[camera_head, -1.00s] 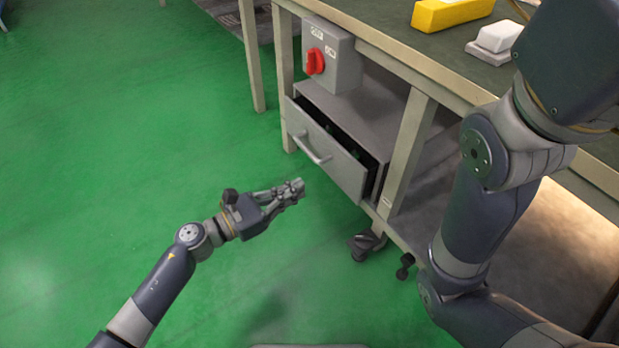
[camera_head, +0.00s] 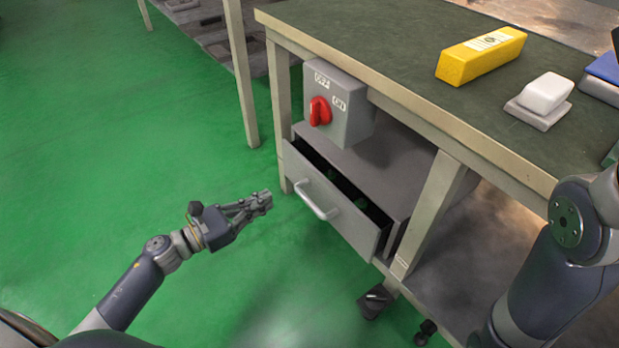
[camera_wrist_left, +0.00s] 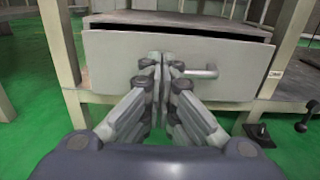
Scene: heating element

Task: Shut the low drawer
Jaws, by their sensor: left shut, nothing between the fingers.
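The low drawer (camera_head: 336,205) is under the workbench and stands partly open, with a dark gap behind its grey front. Its bar handle (camera_head: 317,202) is on the front face. In the left wrist view the drawer front (camera_wrist_left: 110,62) fills the middle, with the handle (camera_wrist_left: 200,72) just right of the fingers. My left gripper (camera_head: 266,198) is shut and empty, in front of the drawer and left of the handle in the head view. It looks apart from the drawer front. My right arm (camera_head: 545,270) shows at the right; its gripper is out of view.
A grey switch box with a red knob (camera_head: 320,110) hangs above the drawer. The workbench (camera_head: 420,60) carries a yellow block (camera_head: 481,56) and a white block on a base (camera_head: 541,98). Green floor at left is clear.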

